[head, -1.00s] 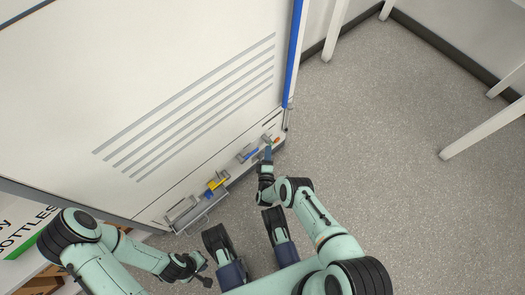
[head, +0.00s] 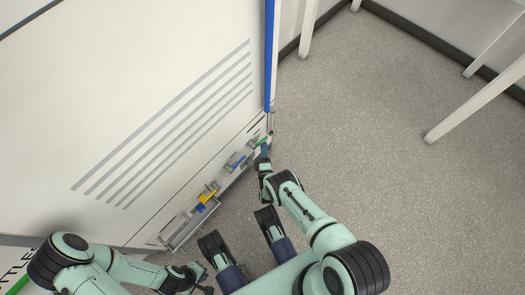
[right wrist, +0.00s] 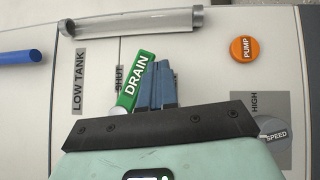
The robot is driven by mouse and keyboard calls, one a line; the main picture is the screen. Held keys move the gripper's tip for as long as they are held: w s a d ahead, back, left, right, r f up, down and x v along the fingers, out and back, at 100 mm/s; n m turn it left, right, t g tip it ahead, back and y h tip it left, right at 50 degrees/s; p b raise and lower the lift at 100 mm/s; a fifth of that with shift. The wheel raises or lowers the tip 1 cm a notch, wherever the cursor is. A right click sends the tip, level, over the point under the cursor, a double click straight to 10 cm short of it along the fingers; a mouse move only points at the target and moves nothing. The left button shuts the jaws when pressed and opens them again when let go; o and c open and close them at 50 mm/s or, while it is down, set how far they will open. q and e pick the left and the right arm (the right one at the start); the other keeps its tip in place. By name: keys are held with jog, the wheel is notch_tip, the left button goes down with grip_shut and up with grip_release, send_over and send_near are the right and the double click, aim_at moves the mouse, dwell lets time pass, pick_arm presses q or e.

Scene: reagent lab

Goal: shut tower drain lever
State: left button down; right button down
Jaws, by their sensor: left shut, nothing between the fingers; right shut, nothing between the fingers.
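The green drain lever (right wrist: 135,80), lettered DRAIN, is on the white panel in the right wrist view. It leans at a slant, just right of the SHUT marking (right wrist: 118,77). It also shows in the head view (head: 261,141) as a small green piece low on the tower (head: 130,90). My right gripper (right wrist: 161,84) is shut and empty, its blue fingers just right of the lever; I cannot tell whether they touch. In the head view my right gripper (head: 264,152) is at the panel's right end. My left gripper (head: 203,284) is shut and empty, low in the picture.
An orange PUMP button (right wrist: 244,49) and a grey SPEED knob (right wrist: 273,134) lie right of my right fingers. A clear tube (right wrist: 130,23) runs above the lever. A blue bar (right wrist: 18,57) is at left. Open floor (head: 360,130) lies right of the tower.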

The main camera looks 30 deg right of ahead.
pick_arm(q)
jog(key=shift+s+f, duration=0.15)
jog(key=shift+s, duration=0.3)
pick_arm(e)
jog(key=shift+w+d+r+n+t, duration=0.1)
jog(key=shift+d+r+n+t, duration=0.2)
jog(key=shift+n+t, duration=0.3)
jog(key=shift+w+d+r+n+t, duration=0.1)
jog(key=shift+d+r+n+t, duration=0.15)
jog(key=shift+n+t, duration=0.3)
jog(key=shift+r, duration=0.1)
